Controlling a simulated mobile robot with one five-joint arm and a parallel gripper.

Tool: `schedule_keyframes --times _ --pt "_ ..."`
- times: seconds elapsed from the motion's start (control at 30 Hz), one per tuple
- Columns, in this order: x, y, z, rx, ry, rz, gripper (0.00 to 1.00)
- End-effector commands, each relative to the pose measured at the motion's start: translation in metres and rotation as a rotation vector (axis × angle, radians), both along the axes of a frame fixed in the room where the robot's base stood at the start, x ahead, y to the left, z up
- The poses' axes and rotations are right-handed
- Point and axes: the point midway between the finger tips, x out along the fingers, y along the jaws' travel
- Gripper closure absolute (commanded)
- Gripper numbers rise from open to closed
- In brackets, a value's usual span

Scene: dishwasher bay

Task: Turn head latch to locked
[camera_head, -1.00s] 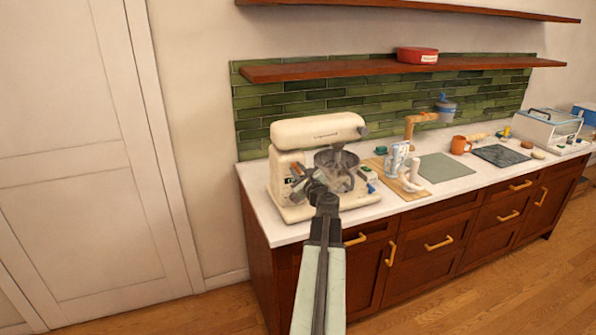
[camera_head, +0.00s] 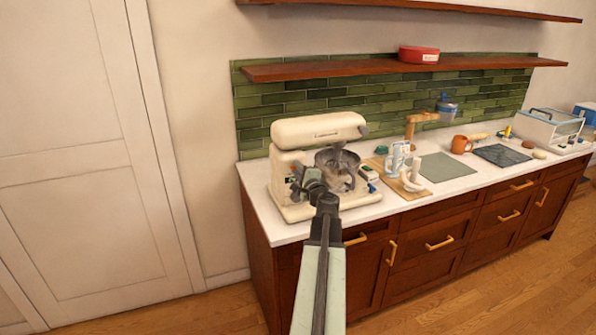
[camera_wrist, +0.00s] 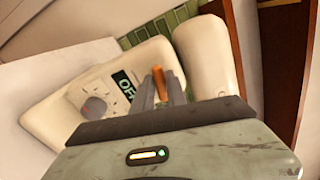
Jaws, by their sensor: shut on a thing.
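A cream stand mixer (camera_head: 318,129) stands at the left end of the counter, with a metal bowl (camera_head: 338,160) under its head. My gripper (camera_head: 300,181) is at the mixer's near left side, and my arm hides part of the mixer. In the wrist view my gripper (camera_wrist: 163,84) is shut on a small orange lever, the head latch (camera_wrist: 176,82), which shows at its fingertips. A grey dial (camera_wrist: 94,106) and a black label reading "OFF" (camera_wrist: 124,83) are on the cream body beside the fingers. The latch is hidden in the head view.
A wooden board (camera_head: 382,168), an orange mug (camera_head: 460,144), a grey-green mat (camera_head: 446,167) and a dark slab (camera_head: 501,154) lie to the right on the counter. A wooden shelf (camera_head: 330,69) runs above. The floor at lower right is clear.

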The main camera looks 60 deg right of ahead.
Motion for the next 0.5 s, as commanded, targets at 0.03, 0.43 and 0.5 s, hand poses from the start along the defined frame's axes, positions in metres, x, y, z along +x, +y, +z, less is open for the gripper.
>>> schedule_keyframes --times 0.03,0.43,0.5 --pt "-0.0001 0.0006 -0.0010 -0.025 0.020 0.001 1.00" --pt "-0.0005 0.0007 -0.0019 -0.166 0.125 0.001 1.00" --pt "-0.0005 0.0008 -0.0019 -0.176 0.132 0.001 1.00"
